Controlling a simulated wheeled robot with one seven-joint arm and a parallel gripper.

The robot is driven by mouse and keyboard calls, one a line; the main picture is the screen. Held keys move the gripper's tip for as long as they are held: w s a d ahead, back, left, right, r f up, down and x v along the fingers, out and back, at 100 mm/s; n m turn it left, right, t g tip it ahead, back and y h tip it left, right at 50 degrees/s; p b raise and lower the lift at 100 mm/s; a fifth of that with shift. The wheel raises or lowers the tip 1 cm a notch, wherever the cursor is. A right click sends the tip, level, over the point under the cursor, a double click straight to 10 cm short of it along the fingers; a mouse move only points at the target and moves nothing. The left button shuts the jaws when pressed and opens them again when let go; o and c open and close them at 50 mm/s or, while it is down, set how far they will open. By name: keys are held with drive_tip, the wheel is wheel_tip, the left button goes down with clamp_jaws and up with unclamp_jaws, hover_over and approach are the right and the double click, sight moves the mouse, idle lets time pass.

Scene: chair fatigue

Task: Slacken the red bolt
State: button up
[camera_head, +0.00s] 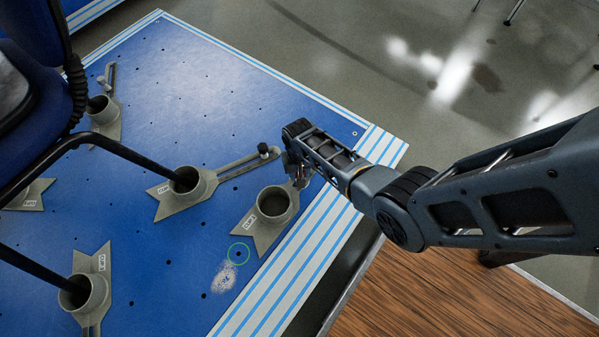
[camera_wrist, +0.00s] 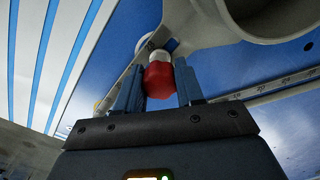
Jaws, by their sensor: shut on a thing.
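The red bolt (camera_wrist: 159,80) shows in the wrist view between the two blue fingers of my gripper (camera_wrist: 158,90), which is shut on it. A pale round part sits at the bolt's far end, against a grey bracket arm (camera_wrist: 180,18). In the head view my gripper (camera_head: 297,172) is at the slotted end of the grey cup bracket (camera_head: 262,217) near the platform's right edge. The bolt is hidden there behind my gripper and arm.
The blue platform (camera_head: 150,90) has several other grey cup brackets, one with a black knob (camera_head: 263,149) close left of my gripper. Black chair legs (camera_head: 120,150) stand in some cups. A green ring (camera_head: 238,253) marks the platform. A wooden surface (camera_head: 440,295) is at lower right.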

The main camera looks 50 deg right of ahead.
drive_tip(key=n, duration=0.4)
drive_tip(key=o, duration=1.1)
drive_tip(key=shift+c, duration=0.2)
drive_tip(key=m, duration=0.4)
drive_tip(key=shift+p, duration=0.35)
